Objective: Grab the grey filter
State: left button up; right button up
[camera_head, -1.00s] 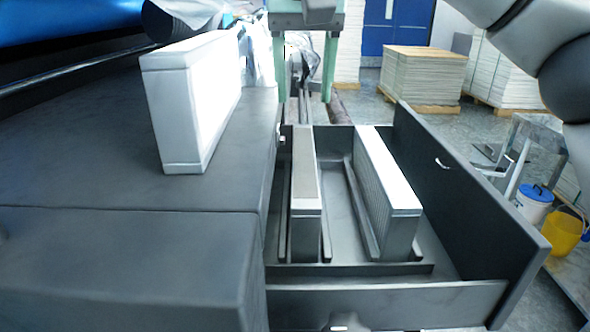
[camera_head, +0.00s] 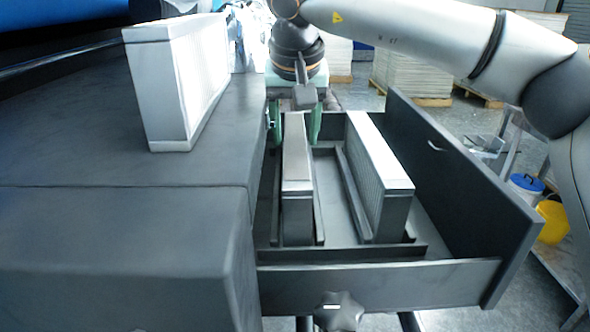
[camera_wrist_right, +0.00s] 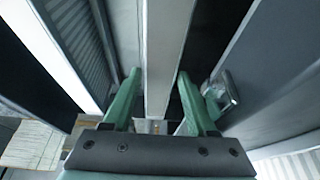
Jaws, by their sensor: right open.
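The grey filter (camera_head: 298,165) stands on edge in the left slot of the open drawer. My right gripper (camera_head: 295,125) is open at its far end, with one green finger on each side of it. In the right wrist view the filter's narrow grey top (camera_wrist_right: 164,45) runs between the two open fingers (camera_wrist_right: 158,88), with a gap visible on both sides. The gripper body hides part of the filter's far end. My left gripper is not in view.
A white-topped filter (camera_head: 380,170) stands in the drawer's right slot. Another white filter (camera_head: 175,85) stands on the dark cabinet top (camera_head: 80,150) at left. The drawer's tall right panel (camera_head: 440,180) and low dividers flank the slots. A yellow bucket (camera_head: 553,222) is at far right.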

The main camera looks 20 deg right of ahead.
grip_shut()
dwell(0.5)
jog(key=shift+r, duration=0.1)
dwell(0.8)
